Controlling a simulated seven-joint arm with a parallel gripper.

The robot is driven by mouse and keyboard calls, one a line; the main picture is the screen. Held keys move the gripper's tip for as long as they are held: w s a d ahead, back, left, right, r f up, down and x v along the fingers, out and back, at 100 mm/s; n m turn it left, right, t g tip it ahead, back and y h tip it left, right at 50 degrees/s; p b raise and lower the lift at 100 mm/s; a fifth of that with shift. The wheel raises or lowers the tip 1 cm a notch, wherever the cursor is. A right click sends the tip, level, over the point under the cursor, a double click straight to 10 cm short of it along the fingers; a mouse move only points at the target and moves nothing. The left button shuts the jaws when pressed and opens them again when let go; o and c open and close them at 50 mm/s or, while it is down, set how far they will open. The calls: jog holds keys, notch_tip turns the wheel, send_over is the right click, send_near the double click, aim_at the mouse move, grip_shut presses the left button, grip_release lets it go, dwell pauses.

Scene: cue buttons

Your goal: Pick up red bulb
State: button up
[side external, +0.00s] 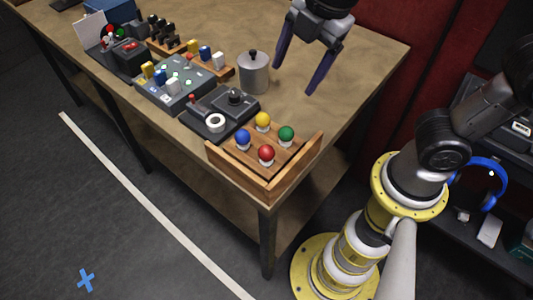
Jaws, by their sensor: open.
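The red bulb (266,153) stands upright in the front part of a wooden tray (238,174) at the near corner of the table. A blue bulb (243,138), a yellow bulb (263,120) and a green bulb (286,134) share the tray with it. My gripper (298,78) is open and empty, with its fingers pointing down. It is above the table, behind the tray and up and to the right of the red bulb in the picture. It is clear of all the bulbs.
A metal canister (253,74) with a lid stands left of my gripper. A black device with a knob and white ring (215,122) sits left of the tray. A grey panel with colored pieces (174,88) lies farther left. The table (350,75) is bare right of my gripper.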

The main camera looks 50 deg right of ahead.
jog(key=a+f+n+g, duration=0.1)
jog(key=a+f+n, duration=0.15)
jog(key=a, duration=0.35)
send_over(268, 148)
jog(key=f, duration=0.8)
jog(key=shift+s+f, duration=0.2)
jog(key=shift+s, duration=0.05)
notch_tip(268, 148, down, 4)
jog(key=shift+w+d+f, duration=0.1)
jog(key=shift+w+f, duration=0.15)
jog(key=shift+f, duration=0.4)
jog(key=shift+c, duration=0.2)
grip_shut()
